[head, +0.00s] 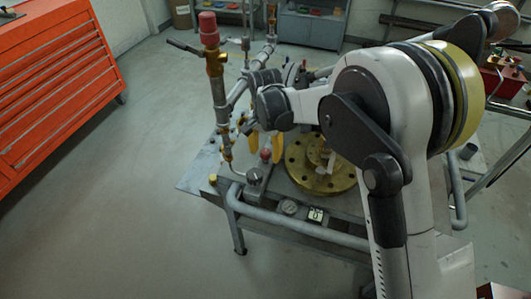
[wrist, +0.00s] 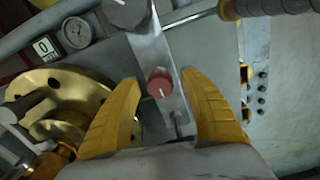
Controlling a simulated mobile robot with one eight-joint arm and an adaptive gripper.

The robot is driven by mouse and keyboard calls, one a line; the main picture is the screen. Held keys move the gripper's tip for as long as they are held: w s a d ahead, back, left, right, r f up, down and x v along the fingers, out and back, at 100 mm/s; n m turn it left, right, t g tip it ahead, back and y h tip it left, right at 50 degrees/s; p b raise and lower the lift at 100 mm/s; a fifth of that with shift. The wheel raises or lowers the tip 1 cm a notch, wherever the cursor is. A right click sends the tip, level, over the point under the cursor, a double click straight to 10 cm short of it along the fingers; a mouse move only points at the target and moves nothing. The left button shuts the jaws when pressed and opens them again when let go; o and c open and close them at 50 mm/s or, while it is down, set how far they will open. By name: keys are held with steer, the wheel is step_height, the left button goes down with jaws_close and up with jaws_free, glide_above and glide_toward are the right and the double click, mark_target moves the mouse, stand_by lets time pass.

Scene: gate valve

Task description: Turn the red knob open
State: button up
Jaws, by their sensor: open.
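The red knob (wrist: 160,84) is small and round with a white mark on its face, and sits on a grey metal plate. In the head view the red knob (head: 265,154) is near the table's front side. My gripper (wrist: 159,77) is open, with one yellow finger on each side of the knob and visible gaps between. In the head view my gripper (head: 262,148) points down at the knob. I cannot tell the fingers' exact height against it.
A brass flange (head: 318,180) lies right of the knob. A pipe with a red top (head: 208,60) rises behind left. A gauge (wrist: 76,32) and counter (wrist: 46,47) are close by. A front rail (head: 290,225) edges the table. Orange drawers (head: 55,85) stand left, past open floor.

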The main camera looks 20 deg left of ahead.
jaws_close()
steer(key=shift+n, duration=0.3)
steer(key=n+p, duration=0.1)
steer(key=n, duration=0.7)
steer(key=shift+n, duration=0.3)
steer(key=n+p, duration=0.1)
steer(key=n, duration=0.7)
steer(key=shift+n, duration=0.4)
